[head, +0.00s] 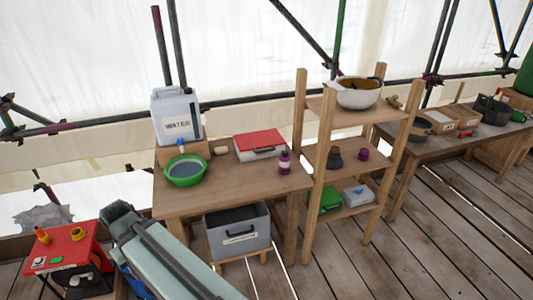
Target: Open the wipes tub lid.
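No tub in the head view can be read for certain as the wipes tub. A small purple and white container (284,162) stands upright at the right front of the wooden table (225,190), its top apparently shut. A white box with a red lid (260,144) sits behind it, lid down. A small white box (357,196) lies on the lowest shelf of the wooden rack. Their labels are too small to read. My gripper cannot be made out in this view.
A white water jug (176,117) and a green basin (184,171) stand on the table's left. A grey crate (238,232) is below it. A wooden rack (322,150) with a pot (359,92) adjoins the right. A red-topped stand (66,250) is lower left. Right-hand floor is clear.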

